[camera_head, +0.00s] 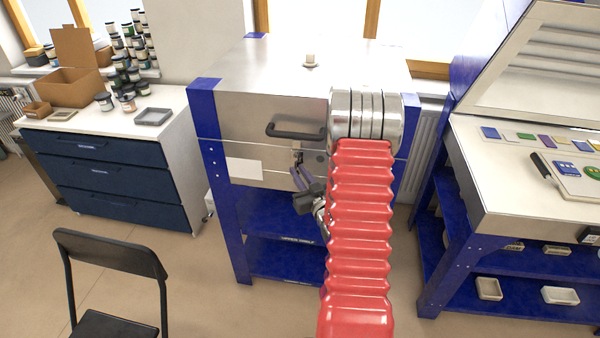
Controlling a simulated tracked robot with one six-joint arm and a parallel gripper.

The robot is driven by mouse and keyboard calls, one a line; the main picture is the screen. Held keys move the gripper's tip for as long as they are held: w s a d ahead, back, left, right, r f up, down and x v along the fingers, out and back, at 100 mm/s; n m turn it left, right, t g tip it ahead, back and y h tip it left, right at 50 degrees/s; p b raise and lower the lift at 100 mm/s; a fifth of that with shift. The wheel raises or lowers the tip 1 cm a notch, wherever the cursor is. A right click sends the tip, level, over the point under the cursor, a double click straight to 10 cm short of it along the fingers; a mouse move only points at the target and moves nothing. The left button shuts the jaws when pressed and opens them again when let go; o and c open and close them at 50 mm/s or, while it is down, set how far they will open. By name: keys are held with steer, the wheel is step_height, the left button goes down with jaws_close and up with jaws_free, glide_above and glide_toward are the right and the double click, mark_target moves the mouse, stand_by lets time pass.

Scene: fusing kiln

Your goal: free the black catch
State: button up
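The steel kiln (240,115) stands on a blue frame in the middle of the view. A black bar handle (295,131) is on its front. Just below the handle, at the seam between lid and body, is a small dark catch (297,158), seen only in part. My gripper (299,172) is at the kiln front, just below and against or very near the catch in this view. Whether it touches the catch, and how far its fingers are apart, is too small to tell. My red ribbed arm hides the right part of the kiln front.
A blue-drawer cabinet (105,170) with jars and a cardboard box (75,85) stands left. A black chair (110,255) is at the front left. A workbench (490,185) with coloured glass pieces stands right. Open floor lies between chair and kiln.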

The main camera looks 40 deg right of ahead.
steer(key=shift+w+d, duration=0.1)
steer(key=shift+w, duration=0.2)
steer(key=shift+c, duration=0.4)
jaws_close()
stand_by(0.8)
